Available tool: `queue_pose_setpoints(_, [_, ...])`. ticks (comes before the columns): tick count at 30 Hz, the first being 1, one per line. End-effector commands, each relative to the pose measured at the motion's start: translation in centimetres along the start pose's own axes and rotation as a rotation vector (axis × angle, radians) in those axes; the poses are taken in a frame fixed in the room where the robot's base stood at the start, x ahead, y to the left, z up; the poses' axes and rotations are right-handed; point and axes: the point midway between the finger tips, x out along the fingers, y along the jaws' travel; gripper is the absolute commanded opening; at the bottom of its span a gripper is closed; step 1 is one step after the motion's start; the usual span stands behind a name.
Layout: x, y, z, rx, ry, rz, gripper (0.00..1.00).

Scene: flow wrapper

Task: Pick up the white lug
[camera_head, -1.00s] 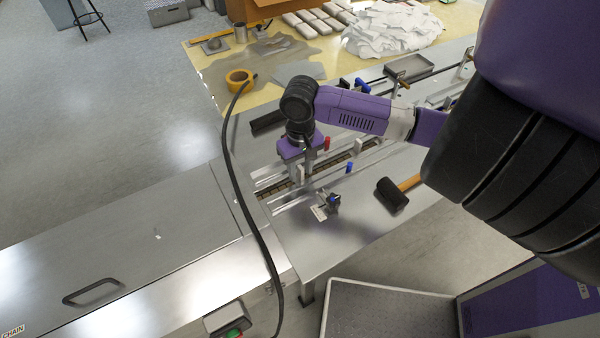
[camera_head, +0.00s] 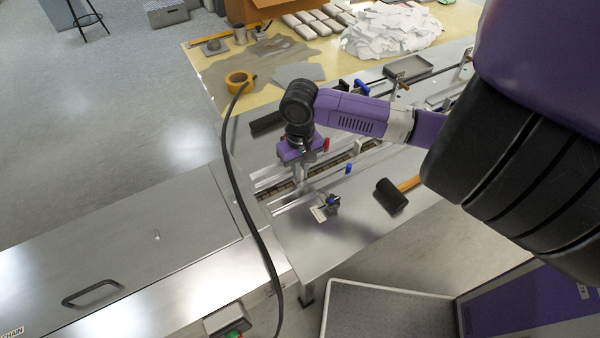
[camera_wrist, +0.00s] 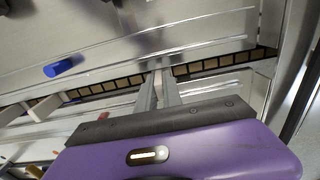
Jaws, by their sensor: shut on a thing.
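My gripper (camera_head: 302,178) points down over the chain slot of the metal conveyor bed (camera_head: 340,210). In the wrist view my gripper (camera_wrist: 159,80) has its two grey fingers close together, shut on a small pale upright piece, the white lug (camera_wrist: 158,86). The lug is mostly hidden by the fingers, and its foot by the slot is hard to see. In the head view it cannot be told apart from the fingers. Another white block (camera_head: 358,145) stands farther right along the slot.
A black cable (camera_head: 232,165) arcs past on the left.

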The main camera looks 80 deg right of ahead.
Motion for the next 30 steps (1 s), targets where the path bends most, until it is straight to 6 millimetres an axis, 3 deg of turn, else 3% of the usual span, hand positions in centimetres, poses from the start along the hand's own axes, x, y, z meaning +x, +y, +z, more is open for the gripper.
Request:
queue_pose_setpoints(8, [-3.3, 0.0, -0.1, -0.003, 0.004, 0.0, 0.0])
queue_pose_setpoints(21, [-14.9, 0.0, -0.1, -0.004, 0.004, 0.001, 0.0])
queue_pose_setpoints(30, [-19.2, 0.1, 0.0, -0.002, 0.001, 0.003, 0.0])
